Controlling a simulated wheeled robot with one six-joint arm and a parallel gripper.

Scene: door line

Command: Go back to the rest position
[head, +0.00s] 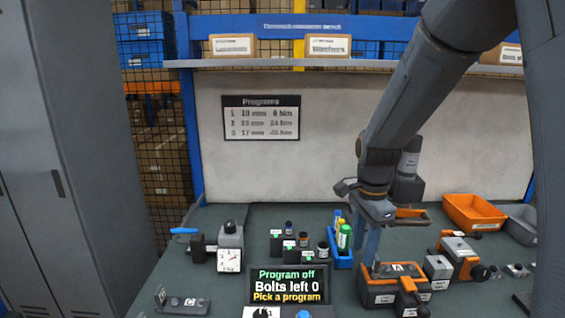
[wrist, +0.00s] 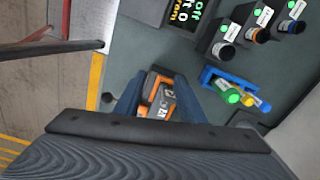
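My gripper (head: 371,256) hangs with its fingers pointing down over the bench, at the fixture marked A (head: 393,284). In the wrist view the two blue-grey fingers of my gripper (wrist: 157,92) stand apart. The orange and dark fixture shows between and beyond them, and I see no loose part held. Whether the fingertips touch the fixture I cannot tell.
A blue holder (head: 341,258) with coloured bottles stands left of my gripper. A display (head: 289,285) reads "Program off, Bolts left 0, Pick a program". An orange bin (head: 473,212) is at the back right. A shelf (head: 290,64) runs above, and a grey cabinet (head: 75,150) stands left.

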